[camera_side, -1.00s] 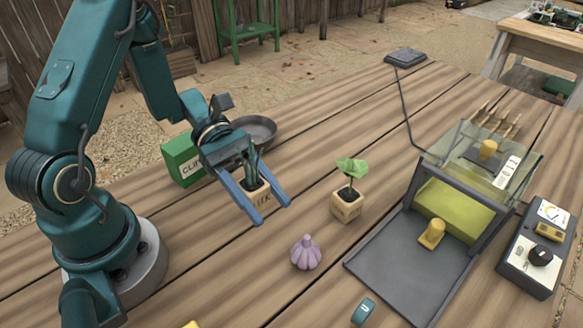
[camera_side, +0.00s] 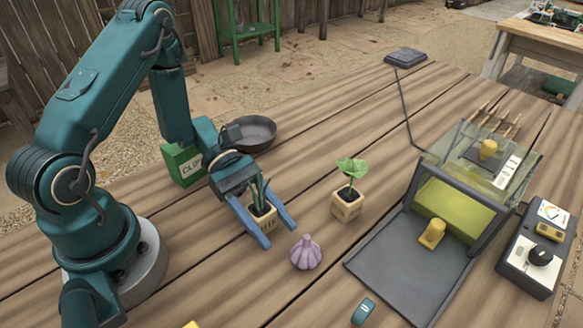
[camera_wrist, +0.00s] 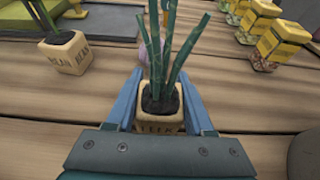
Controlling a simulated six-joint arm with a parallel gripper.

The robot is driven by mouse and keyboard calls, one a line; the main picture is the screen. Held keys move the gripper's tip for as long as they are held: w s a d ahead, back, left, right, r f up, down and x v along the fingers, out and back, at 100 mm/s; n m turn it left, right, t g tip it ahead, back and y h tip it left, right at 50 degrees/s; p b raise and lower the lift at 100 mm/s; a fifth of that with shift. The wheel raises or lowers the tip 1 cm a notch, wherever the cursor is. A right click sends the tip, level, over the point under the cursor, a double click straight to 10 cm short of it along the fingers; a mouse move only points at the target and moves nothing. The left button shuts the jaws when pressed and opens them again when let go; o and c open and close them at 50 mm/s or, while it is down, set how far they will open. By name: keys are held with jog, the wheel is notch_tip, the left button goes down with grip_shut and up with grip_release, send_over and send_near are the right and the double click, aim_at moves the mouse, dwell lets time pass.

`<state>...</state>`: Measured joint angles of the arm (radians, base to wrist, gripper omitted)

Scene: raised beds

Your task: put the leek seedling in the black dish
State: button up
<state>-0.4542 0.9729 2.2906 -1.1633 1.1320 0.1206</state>
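The leek seedling (camera_side: 263,216) has upright green leaves in a small wooden cube pot with dark soil. It also shows in the wrist view (camera_wrist: 158,122), with lettering on the pot. My gripper (camera_side: 278,237) has its blue fingers along both sides of the pot, closed against it; in the wrist view the fingers (camera_wrist: 160,110) flank the pot tightly. I cannot tell whether the pot's base touches the table. The black dish (camera_side: 254,134) is a round, dark, shallow pan on the table, behind my gripper, and looks empty.
A second potted seedling (camera_side: 347,205) with broad leaves and a purple garlic bulb (camera_side: 306,253) stand close right of the leek. A green box (camera_side: 182,164) is left of the dish. A grey lidded tray (camera_side: 400,262) and a control box (camera_side: 533,255) are at right.

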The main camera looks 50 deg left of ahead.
jog(key=o, duration=0.4)
jog(key=shift+c, duration=0.2)
